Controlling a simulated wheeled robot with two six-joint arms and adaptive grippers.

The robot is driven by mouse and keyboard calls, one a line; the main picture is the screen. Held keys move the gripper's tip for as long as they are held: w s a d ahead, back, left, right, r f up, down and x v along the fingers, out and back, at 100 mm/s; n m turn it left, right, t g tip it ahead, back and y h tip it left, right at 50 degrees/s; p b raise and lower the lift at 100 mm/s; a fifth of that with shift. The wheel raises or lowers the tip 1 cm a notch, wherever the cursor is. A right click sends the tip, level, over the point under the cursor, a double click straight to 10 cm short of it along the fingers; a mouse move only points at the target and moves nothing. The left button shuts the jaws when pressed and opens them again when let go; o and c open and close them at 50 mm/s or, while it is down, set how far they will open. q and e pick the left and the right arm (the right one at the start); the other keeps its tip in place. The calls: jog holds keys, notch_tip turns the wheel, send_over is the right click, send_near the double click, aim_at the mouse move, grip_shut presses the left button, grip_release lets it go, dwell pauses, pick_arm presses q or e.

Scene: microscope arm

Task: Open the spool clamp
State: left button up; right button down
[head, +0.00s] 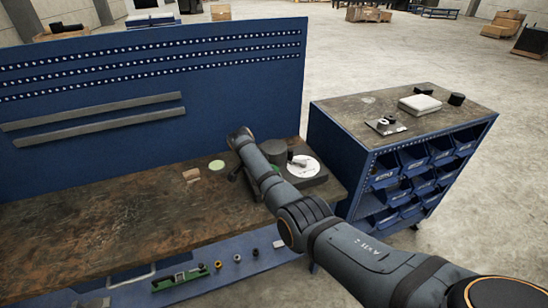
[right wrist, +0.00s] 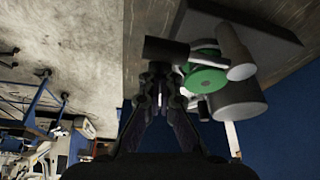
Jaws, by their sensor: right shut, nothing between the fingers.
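A device with a dark base (head: 316,180), a pale disc (head: 303,167) and a dark grey cylinder (head: 273,149) stands at the bench's right end. In the right wrist view it shows as a green-rimmed spool (right wrist: 206,76), a grey post (right wrist: 234,50) and a thick grey cylinder (right wrist: 238,101). My right gripper (right wrist: 161,80) is shut and empty beside the spool. A dark block (right wrist: 165,50) lies just beyond its fingertips; I cannot tell whether they touch or whether it is the clamp. In the head view my right arm partly covers the device. My left gripper is not in view.
The worn bench top (head: 110,220) is mostly clear, with a green disc (head: 217,165) and a small tan block (head: 191,174) left of my arm. A blue perforated panel (head: 150,80) rises behind it. A blue bin cabinet (head: 345,160) stands to the right.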

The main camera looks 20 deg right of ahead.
notch_tip(320, 180, up, 10)
jog(key=b, duration=0.1)
jog(key=shift+d, duration=0.25)
dwell(0.4)
